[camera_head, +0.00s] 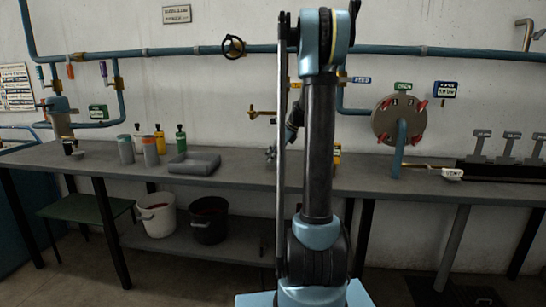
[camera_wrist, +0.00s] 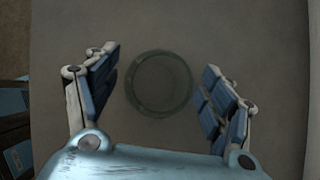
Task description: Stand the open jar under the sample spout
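In the wrist view a round, see-through glass rim (camera_wrist: 130,88), which looks like the open jar seen from above, stands on a grey surface. My gripper (camera_wrist: 157,62) is open, with one finger on each side of the jar and a gap to both. The fingers do not touch it. In the head view my arm hides the middle of the bench, and I cannot make out the jar there. A blue fitting with a downward outlet (camera_head: 60,122) hangs over the bench's left end; I cannot tell if it is the sample spout.
A round flange with red handles (camera_head: 386,132) and a blue pipe are at right. Two buckets (camera_head: 158,217) sit below.

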